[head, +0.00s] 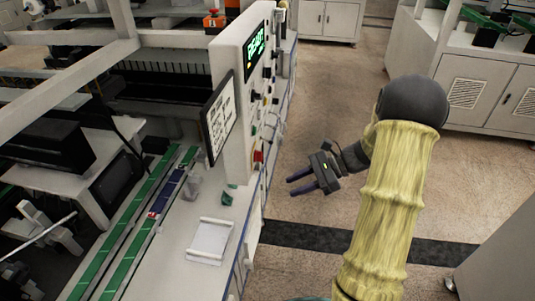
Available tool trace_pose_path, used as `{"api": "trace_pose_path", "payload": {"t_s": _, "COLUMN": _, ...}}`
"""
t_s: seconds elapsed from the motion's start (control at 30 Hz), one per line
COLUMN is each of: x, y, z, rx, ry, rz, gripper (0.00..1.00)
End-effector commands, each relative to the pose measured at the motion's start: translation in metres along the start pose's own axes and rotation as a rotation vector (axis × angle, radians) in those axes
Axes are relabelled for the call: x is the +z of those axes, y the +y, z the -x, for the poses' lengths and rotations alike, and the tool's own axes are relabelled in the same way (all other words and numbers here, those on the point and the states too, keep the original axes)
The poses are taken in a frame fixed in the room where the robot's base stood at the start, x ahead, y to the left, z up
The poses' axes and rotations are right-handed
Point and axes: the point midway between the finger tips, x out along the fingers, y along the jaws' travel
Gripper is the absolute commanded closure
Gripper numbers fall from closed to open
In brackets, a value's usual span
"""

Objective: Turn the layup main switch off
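The layup machine's control panel (234,115) stands upright at the centre left, seen at a steep angle. Its green display (256,50) reads "READY". Several small knobs and buttons run down its face. A red control (258,156) sits low on it, with a green one above. I cannot tell for sure which is the main switch, or its position. My gripper (298,184) is to the right of the panel, over the aisle, with its fingers pointing left toward it. The two dark fingers are apart with nothing between them. It does not touch the panel.
A white counter (190,235) with a small white tray (210,241) lies below the panel. Green conveyor rails (130,235) run beside it. An orange box with a red button (213,20) stands on the machine frame. Cabinets (475,90) stand right; the aisle floor is clear.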

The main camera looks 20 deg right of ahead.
Motion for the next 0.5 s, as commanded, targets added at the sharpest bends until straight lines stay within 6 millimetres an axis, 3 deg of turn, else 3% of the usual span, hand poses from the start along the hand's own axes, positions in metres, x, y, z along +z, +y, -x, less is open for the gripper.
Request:
{"api": "trace_pose_path", "payload": {"t_s": 0.1, "x": -0.018, "y": -0.030, "z": 0.042, "rx": -0.175, "ry": -0.215, "rz": -0.126, "gripper": 0.68}}
{"api": "trace_pose_path", "payload": {"t_s": 0.23, "x": -0.030, "y": -0.049, "z": 0.082, "rx": -0.303, "ry": -0.388, "rz": -0.185, "gripper": 0.68}}
{"api": "trace_pose_path", "payload": {"t_s": 0.33, "x": -0.033, "y": -0.053, "z": 0.096, "rx": -0.344, "ry": -0.448, "rz": -0.196, "gripper": 0.68}}
{"api": "trace_pose_path", "payload": {"t_s": 0.5, "x": -0.033, "y": -0.054, "z": 0.097, "rx": -0.348, "ry": -0.455, "rz": -0.197, "gripper": 0.68}}
